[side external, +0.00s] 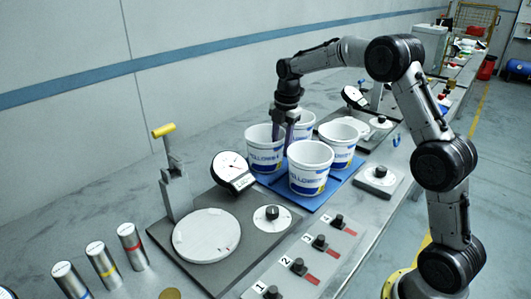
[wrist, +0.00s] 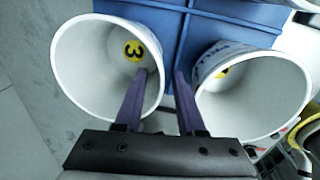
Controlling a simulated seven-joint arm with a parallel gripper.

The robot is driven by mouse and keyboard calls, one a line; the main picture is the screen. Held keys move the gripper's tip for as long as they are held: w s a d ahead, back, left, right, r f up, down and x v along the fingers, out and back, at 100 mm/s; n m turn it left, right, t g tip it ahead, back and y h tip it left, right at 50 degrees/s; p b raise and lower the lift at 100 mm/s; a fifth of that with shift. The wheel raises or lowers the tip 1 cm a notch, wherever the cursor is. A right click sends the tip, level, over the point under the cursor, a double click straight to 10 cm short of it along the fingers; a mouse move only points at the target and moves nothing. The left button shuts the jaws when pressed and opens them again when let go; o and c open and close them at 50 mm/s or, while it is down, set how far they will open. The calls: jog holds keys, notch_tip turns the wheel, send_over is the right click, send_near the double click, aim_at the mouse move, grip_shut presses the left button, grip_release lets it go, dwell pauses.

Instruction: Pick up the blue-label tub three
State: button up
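The tub marked with a yellow "3" disc on its inner floor (wrist: 75,75) is white and upright in the wrist view. It appears to be the left tub of the group (side external: 262,158) in the side view, with a blue and yellow label. My gripper (wrist: 160,75) points down at its rim, and also shows in the side view (side external: 283,138). One finger overlaps the tub's mouth and the other is outside, in the gap beside a second tub (wrist: 265,100). The fingers are apart with the rim wall between them, and no grip shows. The second tub's disc number is partly hidden.
Other white tubs stand close by: front (side external: 310,158), right (side external: 342,135) and back (side external: 303,118), on a blue base (side external: 327,196) with dividers. A dial gauge (side external: 232,169) stands just left. A round plate (side external: 207,236), numbered knobs and colour-banded cylinders (side external: 103,264) lie nearer.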

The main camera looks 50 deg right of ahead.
send_over(278, 169)
jog(key=shift+s+d+f, duration=0.1)
jog(key=shift+f, duration=1.05)
jog(key=shift+s+d+f, duration=0.1)
jog(key=shift+f, duration=1.05)
grip_shut()
